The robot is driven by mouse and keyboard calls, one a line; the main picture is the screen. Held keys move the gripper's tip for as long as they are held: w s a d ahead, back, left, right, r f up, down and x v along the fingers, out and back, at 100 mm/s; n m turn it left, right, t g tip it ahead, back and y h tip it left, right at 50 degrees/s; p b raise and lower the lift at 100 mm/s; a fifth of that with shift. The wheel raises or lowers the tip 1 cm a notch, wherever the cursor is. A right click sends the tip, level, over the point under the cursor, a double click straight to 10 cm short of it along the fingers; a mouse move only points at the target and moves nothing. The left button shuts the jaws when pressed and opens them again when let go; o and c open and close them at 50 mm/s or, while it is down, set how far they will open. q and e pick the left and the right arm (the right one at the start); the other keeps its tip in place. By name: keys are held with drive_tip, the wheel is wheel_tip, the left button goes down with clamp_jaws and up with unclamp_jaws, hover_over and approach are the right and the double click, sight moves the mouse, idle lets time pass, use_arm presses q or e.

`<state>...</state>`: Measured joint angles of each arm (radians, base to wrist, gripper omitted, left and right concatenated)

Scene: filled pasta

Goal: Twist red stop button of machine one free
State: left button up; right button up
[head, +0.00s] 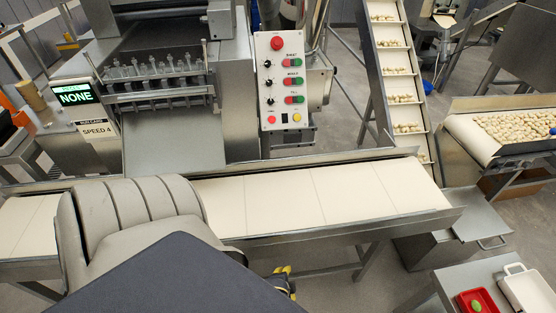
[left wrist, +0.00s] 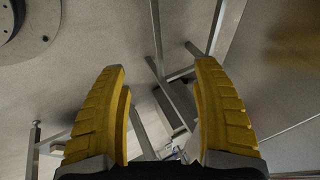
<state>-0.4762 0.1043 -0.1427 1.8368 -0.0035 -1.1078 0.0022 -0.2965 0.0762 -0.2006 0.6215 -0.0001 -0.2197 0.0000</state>
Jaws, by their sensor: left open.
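The red stop button (head: 277,43) sits at the top of the white control panel (head: 283,75) on the pasta machine, in the head view. It looks round; whether it is pressed in I cannot tell. My left gripper (head: 284,270) shows only as a bit of yellow and dark finger below the conveyor's front edge, mostly hidden by my own arm. It is well below the panel and apart from it. In the left wrist view my left gripper (left wrist: 163,95) has its two yellow fingers wide apart with nothing between them. My right gripper is not in view.
A pale conveyor belt (head: 330,192) with metal rails runs across below the panel. The panel also has knobs and green and red buttons. A display (head: 76,95) reads NONE. A red tray (head: 474,301) and a white tray (head: 527,290) stand at lower right. Metal legs (left wrist: 170,80) show beyond the fingers.

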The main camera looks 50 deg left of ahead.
use_arm(q)
drive_tip(key=w+a+r+t+y, duration=0.1)
drive_tip(key=w+a+r, duration=0.1)
drive_tip(key=r, duration=0.6)
drive_tip(key=w+a+r+t+y, duration=0.1)
drive_tip(key=w+a+r, duration=0.1)
drive_tip(key=r, duration=0.7)
drive_tip(key=w+a+r+n+t+y, duration=0.2)
drive_tip(key=w+a+r+n+y, duration=0.15)
drive_tip(key=w+a+r, duration=0.5)
drive_tip(key=w+a+r+n+t+y, duration=0.15)
drive_tip(key=w+a+r+n, duration=0.35)
drive_tip(key=w+r, duration=0.55)
drive_tip(key=n+g+y, duration=0.3)
drive_tip(key=n+y, duration=0.4)
drive_tip(key=n, duration=0.6)
approach(278, 44)
drive_tip(key=x, duration=1)
drive_tip(key=shift+a, duration=0.1)
